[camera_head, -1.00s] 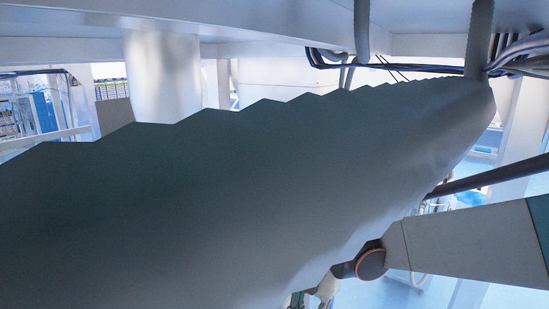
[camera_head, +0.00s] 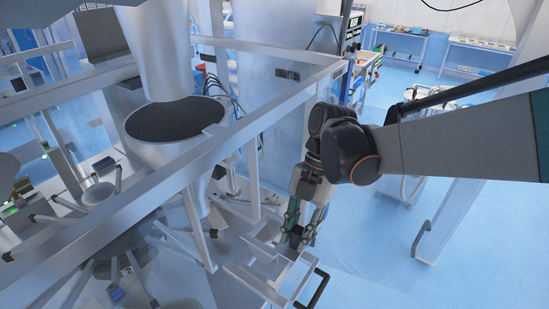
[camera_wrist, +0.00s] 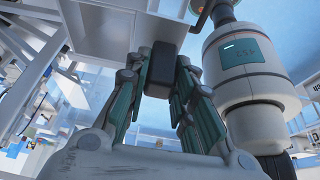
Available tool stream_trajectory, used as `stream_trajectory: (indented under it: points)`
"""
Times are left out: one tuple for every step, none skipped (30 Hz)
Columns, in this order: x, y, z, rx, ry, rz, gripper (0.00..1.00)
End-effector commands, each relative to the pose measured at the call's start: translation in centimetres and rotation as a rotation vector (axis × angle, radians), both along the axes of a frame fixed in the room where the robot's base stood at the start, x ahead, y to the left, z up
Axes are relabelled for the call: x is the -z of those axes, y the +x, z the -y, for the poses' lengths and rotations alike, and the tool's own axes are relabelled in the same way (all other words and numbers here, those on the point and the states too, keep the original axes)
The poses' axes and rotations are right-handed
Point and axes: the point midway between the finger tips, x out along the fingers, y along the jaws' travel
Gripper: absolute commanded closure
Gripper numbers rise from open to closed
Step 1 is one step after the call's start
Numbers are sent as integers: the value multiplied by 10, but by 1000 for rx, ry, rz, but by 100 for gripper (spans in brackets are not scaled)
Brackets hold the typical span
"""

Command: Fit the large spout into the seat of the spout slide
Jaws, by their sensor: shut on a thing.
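My gripper (camera_head: 300,232) hangs fingers-down at the right of the machine frame, over a pale rail assembly (camera_head: 262,262). In the wrist view its two green-padded fingers (camera_wrist: 163,72) are shut on a dark block (camera_wrist: 162,62). A broad pale grey surface (camera_wrist: 108,22) lies just beyond the block; I cannot tell whether they are joined. I cannot tell whether the block belongs to the large spout. Neither the large spout nor the seat of the spout slide can be made out with certainty; the rail assembly may be the slide.
A large metal cylinder (camera_head: 158,50) stands above a dark round-topped funnel (camera_head: 176,118) at left. A long frame beam (camera_head: 165,195) runs between them and my arm. A black handle (camera_head: 312,290) sticks out low beside the rails. Blue floor (camera_head: 375,240) is open at right.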

Motion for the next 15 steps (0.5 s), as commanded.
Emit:
stream_trajectory:
  points:
    - [8, 0, -1, -1, 0, 0, 100]
    - [11, 0, -1, -1, 0, 0, 100]
    - [14, 0, -1, -1, 0, 0, 100]
    - [16, 0, -1, -1, 0, 0, 100]
    - [18, 0, -1, -1, 0, 0, 100]
    - [21, 0, -1, -1, 0, 0, 100]
    - [22, 0, -1, -1, 0, 0, 100]
    - [23, 0, -1, -1, 0, 0, 100]
    - [24, 0, -1, -1, 0, 0, 100]
    - [25, 0, -1, -1, 0, 0, 100]
    - [25, 0, -1, -1, 0, 0, 100]
    - [25, 0, -1, -1, 0, 0, 100]
    - [25, 0, -1, -1, 0, 0, 100]
    - [25, 0, -1, -1, 0, 0, 100]
    - [25, 1, -1, -1, 0, 0, 100]
